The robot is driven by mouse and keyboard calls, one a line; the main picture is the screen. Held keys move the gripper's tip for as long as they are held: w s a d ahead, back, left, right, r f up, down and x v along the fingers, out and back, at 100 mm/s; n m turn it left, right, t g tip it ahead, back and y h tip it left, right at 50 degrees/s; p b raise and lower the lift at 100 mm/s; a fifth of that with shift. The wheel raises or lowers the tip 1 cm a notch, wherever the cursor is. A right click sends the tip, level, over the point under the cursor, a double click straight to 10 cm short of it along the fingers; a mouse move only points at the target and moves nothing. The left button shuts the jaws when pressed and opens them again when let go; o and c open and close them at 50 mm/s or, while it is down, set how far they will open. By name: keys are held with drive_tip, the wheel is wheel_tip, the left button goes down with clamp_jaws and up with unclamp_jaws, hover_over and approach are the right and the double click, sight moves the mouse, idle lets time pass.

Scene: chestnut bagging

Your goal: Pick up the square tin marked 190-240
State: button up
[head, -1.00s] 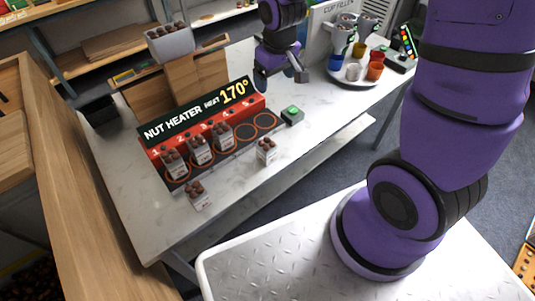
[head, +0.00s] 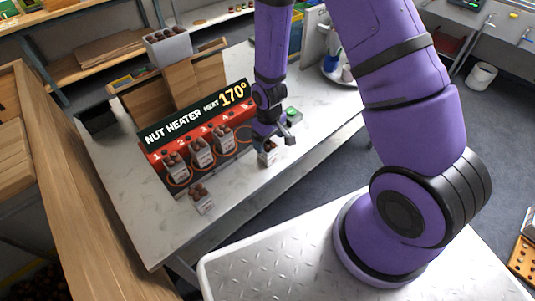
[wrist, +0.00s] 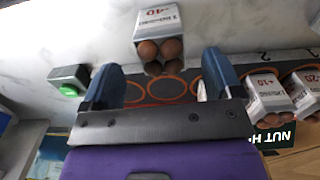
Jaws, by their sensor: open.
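A square white tin (head: 268,157) with brown chestnuts in it stands on the white table in front of the heater, right at my gripper (head: 277,138). In the wrist view the same tin (wrist: 158,20) lies ahead, roughly centred between the fingertips of my open gripper (wrist: 163,68). The fingers look apart from it and nothing is between them. Its label shows upside down and I cannot read its numbers for sure. Another tin (head: 203,204) stands at the front left of the heater. Several more tins (head: 202,158) stand on the heater's left places.
The nut heater (head: 196,129) has a sign reading 170° and some empty rings (wrist: 155,92) on its right. A box with a green button (head: 292,114) stands close to my gripper. A grey bin of chestnuts (head: 168,49) stands behind.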

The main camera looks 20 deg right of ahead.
sight(267, 147)
drive_tip(key=shift+w+a+f, duration=0.1)
drive_tip(key=shift+w+f, duration=0.05)
drive_tip(key=shift+f, duration=1.7)
drive_tip(key=shift+w+a+f, duration=0.1)
drive_tip(key=shift+f, duration=1.75)
drive_tip(key=c, duration=1.1)
drive_tip(key=shift+o, duration=0.2)
drive_tip(key=shift+r, duration=0.15)
